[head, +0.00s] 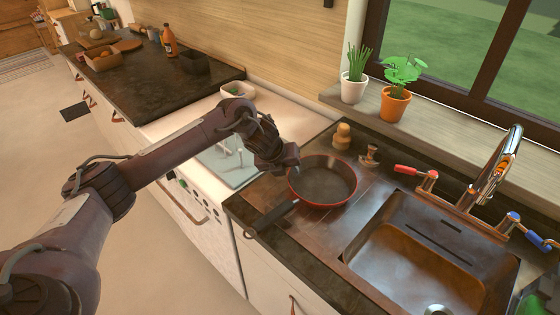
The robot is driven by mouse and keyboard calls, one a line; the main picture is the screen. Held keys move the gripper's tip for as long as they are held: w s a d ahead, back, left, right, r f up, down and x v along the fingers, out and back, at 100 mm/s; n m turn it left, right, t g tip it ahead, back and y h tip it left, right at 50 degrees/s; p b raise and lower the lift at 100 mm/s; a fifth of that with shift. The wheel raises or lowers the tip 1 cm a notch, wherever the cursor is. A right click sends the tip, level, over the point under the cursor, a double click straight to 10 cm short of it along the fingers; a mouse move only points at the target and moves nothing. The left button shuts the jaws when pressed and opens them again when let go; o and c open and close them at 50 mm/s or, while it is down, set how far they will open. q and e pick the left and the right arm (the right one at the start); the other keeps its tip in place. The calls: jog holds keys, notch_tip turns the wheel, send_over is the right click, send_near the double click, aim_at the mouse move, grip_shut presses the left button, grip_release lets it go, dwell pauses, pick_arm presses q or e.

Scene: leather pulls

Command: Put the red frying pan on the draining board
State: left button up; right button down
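The red frying pan (322,178) has a dark inside, a red rim and a black handle that points to the lower left. It appears to rest upright on the dark ridged draining board (320,225) left of the sink. The handle reaches over the dark counter near its front edge. My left gripper (291,167) is just beyond the pan's upper-left rim, apart from the handle. Its fingers are small and partly hidden, so their opening and any contact with the rim are unclear. My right gripper is out of view.
The sink basin (430,258) with a copper-coloured tap (497,165) is at the right. Small wooden-topped items (342,135) stand behind the pan. Potted plants (394,103) line the sill. The white stove (190,190) with a glass top lies under my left arm.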

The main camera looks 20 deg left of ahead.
pick_arm(q)
jog(key=v, duration=0.8)
jog(key=shift+s+r+b, duration=0.2)
jog(key=shift+r+b, duration=0.1)
jog(key=shift+b, duration=0.15)
jog(key=shift+a, duration=0.1)
